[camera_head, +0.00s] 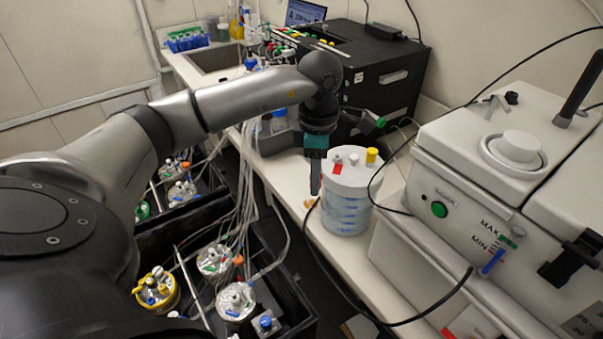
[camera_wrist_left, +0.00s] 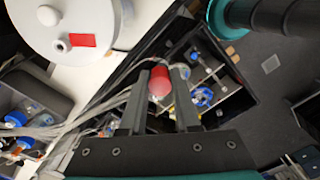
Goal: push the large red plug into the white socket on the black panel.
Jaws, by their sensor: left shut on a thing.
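My left gripper (camera_head: 316,185) points down beside the white lidded container, over the bench edge. In the left wrist view, its two dark fingers (camera_wrist_left: 160,98) are shut on the large red plug (camera_wrist_left: 160,82), which shows as a round red end between the fingertips. The plug cannot be made out in the head view. A black box (camera_head: 385,75) stands on the bench behind the gripper, apart from it. I cannot tell which of its faces is the panel, and the white socket cannot be picked out. My right gripper is not in view.
The white container (camera_head: 345,215) stands close to the right of the left gripper. A large white machine (camera_head: 455,180) with black cables is further right. Black crates (camera_head: 270,275) with several bottles and many tubes lie left of the bench. A sink (camera_head: 215,58) is at the back.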

